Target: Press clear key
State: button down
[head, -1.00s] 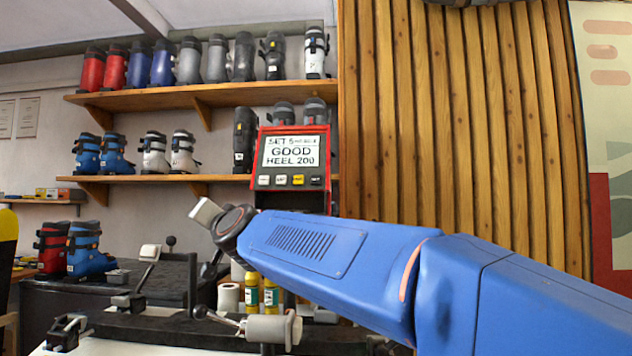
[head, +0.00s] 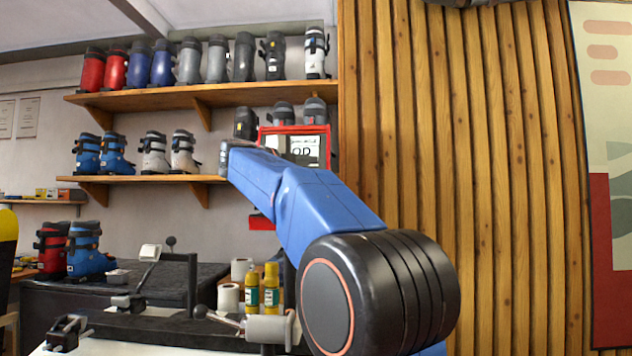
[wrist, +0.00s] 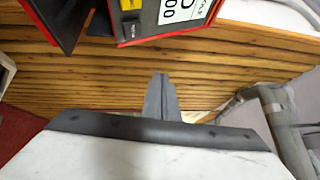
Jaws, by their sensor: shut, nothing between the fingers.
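The red-framed display unit (head: 322,131) stands at the end of the shelves in the head view. My blue arm covers most of its front, including its row of keys. In the wrist view the unit (wrist: 172,33) is at the top, cut off by the edge. A yellow key (wrist: 131,4) and a dark key (wrist: 132,28) show beside its white screen (wrist: 182,10). Their labels are too small to read, so I cannot tell which is clear. My gripper (wrist: 160,80) is shut and empty, apart from the unit in the picture. My arm hides it in the head view.
Wooden shelves with ski boots (head: 165,152) are left of the unit. A vertical slatted wood wall (head: 460,120) is right of it. Below are yellow bottles (head: 271,288), white rolls (head: 228,297) and a bench clamp (head: 268,328).

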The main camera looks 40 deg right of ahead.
jog(key=shift+d, duration=0.1)
dwell(0.3)
jog(key=w+d+f, duration=0.3)
jog(key=w+d, duration=0.2)
jog(key=d, duration=0.1)
jog(key=shift+f, duration=0.3)
jog(key=shift+w+d, duration=0.1)
jog(key=shift+w, duration=0.05)
dwell(2.0)
jog(key=shift+w+d+f, duration=0.15)
jog(key=shift+w+d+f, duration=0.2)
jog(key=shift+w+d, duration=0.1)
jog(key=shift+d, duration=0.05)
dwell(1.1)
jog(key=shift+s+a, duration=0.1)
jog(key=shift+s+a+r, duration=0.35)
jog(key=shift+s+a, duration=0.1)
jog(key=shift+a, duration=0.05)
dwell(0.5)
jog(key=shift+s+a+r, duration=0.55)
jog(key=shift+s+a, duration=0.2)
jog(key=shift+a, duration=0.15)
jog(key=shift+s+a+r, duration=0.5)
jog(key=shift+s+a, duration=0.25)
jog(key=shift+a, duration=0.1)
